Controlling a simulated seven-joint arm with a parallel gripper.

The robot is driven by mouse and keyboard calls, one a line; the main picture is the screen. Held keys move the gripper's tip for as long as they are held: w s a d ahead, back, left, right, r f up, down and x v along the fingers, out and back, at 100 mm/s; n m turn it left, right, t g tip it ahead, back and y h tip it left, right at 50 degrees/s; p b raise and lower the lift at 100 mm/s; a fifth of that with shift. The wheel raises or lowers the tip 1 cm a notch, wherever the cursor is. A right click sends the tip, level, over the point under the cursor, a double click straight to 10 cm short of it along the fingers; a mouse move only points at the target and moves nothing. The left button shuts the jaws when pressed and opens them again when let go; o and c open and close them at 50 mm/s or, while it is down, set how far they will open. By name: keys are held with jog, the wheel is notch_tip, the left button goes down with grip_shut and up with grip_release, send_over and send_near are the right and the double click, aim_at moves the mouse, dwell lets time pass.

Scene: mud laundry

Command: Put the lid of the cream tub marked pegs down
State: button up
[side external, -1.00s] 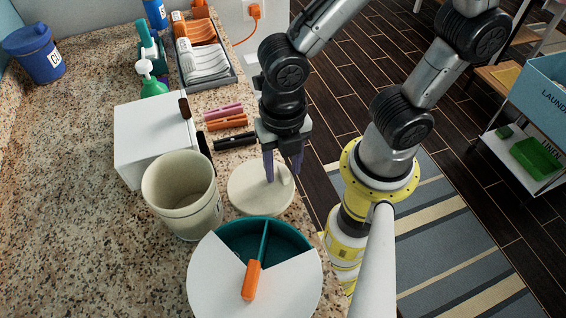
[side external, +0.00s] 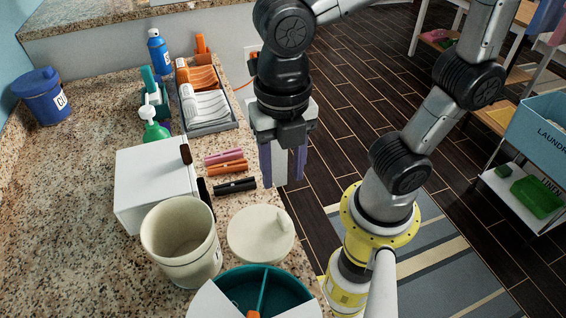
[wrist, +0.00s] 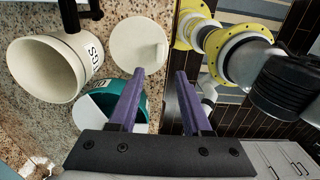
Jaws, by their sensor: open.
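The cream tub (side external: 180,240) stands open on the counter; I can see into its empty-looking inside. In the wrist view the tub (wrist: 50,70) shows part of its dark lettering. Its round cream lid (side external: 258,236) lies flat on the counter just right of the tub, with a small upright handle near its right edge. The lid also shows in the wrist view (wrist: 135,42). My gripper (side external: 282,183) is open and empty, raised above and behind the lid near the counter's edge, apart from it. Its purple fingers (wrist: 163,75) hold nothing.
A teal round container with white panels (side external: 262,290) stands close in front of the lid. A white box (side external: 155,180) stands behind the tub. Pink, orange and black pegs (side external: 235,187) lie behind the lid. A grey tray (side external: 212,125) holds orange and white items farther back.

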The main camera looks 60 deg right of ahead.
jog(key=d+r+m+t, duration=0.1)
jog(key=d+m+t, duration=0.1)
jog(key=d+m, duration=0.5)
jog(key=d+r+m+t, duration=0.1)
jog(key=d+m+t, duration=0.2)
jog(key=m, duration=1.7)
jog(key=d, duration=0.4)
jog(key=shift+d+t, duration=0.3)
